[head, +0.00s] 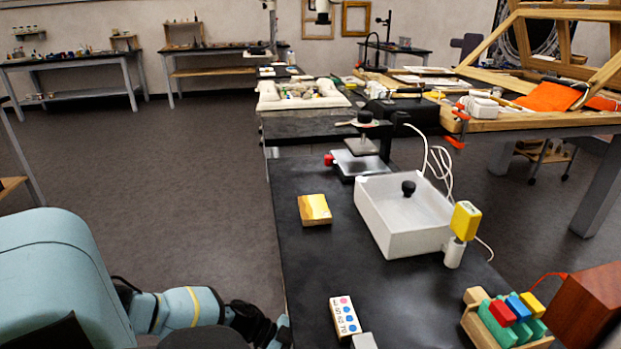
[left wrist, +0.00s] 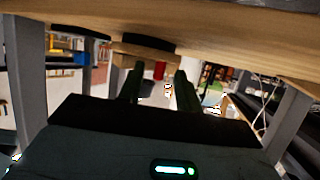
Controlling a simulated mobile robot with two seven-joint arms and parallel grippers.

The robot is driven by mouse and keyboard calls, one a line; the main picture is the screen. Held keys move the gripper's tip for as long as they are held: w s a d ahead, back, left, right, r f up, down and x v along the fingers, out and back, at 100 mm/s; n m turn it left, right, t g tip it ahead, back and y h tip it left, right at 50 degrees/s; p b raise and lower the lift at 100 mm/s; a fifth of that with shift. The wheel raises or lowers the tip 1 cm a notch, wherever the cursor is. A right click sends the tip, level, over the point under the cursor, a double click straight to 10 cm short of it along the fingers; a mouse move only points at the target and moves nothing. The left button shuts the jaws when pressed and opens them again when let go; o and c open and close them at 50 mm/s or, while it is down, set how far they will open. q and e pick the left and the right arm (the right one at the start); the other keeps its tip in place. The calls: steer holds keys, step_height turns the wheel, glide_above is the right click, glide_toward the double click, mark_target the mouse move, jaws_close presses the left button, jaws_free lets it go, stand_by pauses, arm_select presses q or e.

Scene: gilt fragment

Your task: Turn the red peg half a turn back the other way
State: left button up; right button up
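The red peg (head: 502,313) sits in a green holder (head: 497,329) on a wooden stand at the lower right in the head view. It stands beside a blue peg (head: 518,307) and a yellow peg (head: 532,304). My left arm enters from the lower left; its gripper is not clearly visible in the head view. In the left wrist view my left gripper (left wrist: 160,88) has its two dark fingers apart, with nothing clearly held. A small red thing (left wrist: 158,70) shows beyond the fingers; I cannot tell what it is. My right gripper is not in view.
A brown wooden block (head: 590,305) stands right of the pegs. In the left wrist view a wooden surface (left wrist: 240,45) spans above the fingers.

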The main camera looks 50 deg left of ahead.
arm_select(q)
steer(key=shift+s, duration=0.1)
steer(key=v, duration=0.7)
steer(key=shift+a+r+p, duration=0.2)
steer(key=shift+a+p, duration=0.1)
steer(key=shift+p, duration=0.05)
steer(key=shift+s, duration=0.15)
